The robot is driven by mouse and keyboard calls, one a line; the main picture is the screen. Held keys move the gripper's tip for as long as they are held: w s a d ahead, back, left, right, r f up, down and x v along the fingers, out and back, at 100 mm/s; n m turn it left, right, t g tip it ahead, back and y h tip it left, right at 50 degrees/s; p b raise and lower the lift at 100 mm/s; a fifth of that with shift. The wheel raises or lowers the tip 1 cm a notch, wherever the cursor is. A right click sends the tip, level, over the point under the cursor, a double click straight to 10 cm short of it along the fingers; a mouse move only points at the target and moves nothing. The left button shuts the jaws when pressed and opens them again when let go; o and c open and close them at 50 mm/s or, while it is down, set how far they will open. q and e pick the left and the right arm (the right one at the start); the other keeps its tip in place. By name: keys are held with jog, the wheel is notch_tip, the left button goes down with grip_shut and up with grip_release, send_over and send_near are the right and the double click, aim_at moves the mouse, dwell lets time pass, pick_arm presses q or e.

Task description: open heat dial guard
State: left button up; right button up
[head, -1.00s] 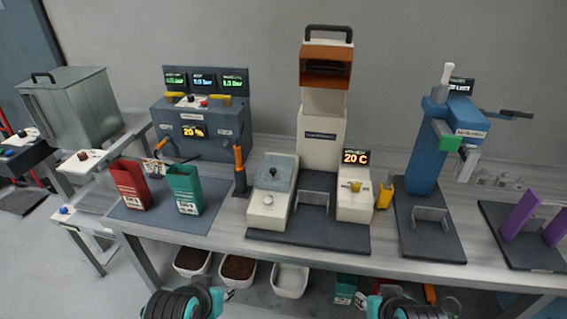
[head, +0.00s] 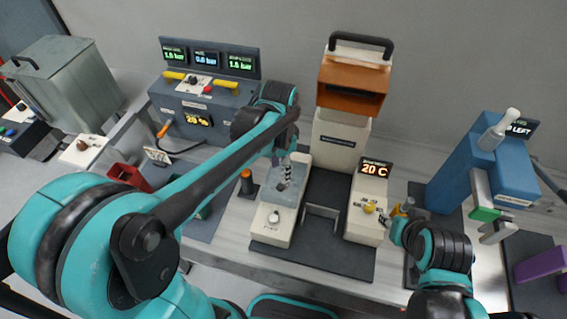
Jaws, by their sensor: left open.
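A beige control box (head: 271,228) stands left of the dark bay of the central machine. A grey-blue cover (head: 270,194), which looks like the heat dial guard, lies over its upper part; it appears down. My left gripper (head: 286,182) is over this cover with its fingers pointing down, open. Its arm crosses from the left. I cannot tell whether the fingers touch the cover; they hide part of it and the dark knob. My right gripper (head: 398,226) is beside the right beige box (head: 366,226), near a yellow-topped tool; its jaws are unclear.
The right box carries a yellow knob (head: 369,207) and a 20 C display (head: 375,169). An orange-handled tool (head: 246,181) stands close left of the cover. A blue press (head: 480,170) stands right.

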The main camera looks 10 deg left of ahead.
aim_at(280, 186)
pick_arm(q)
notch_tip(280, 186, down, 7)
jog(key=shift+f+b, duration=0.1)
jog(key=shift+b, duration=1.05)
jog(key=shift+s+f, duration=0.15)
jog(key=shift+f, duration=0.05)
grip_shut()
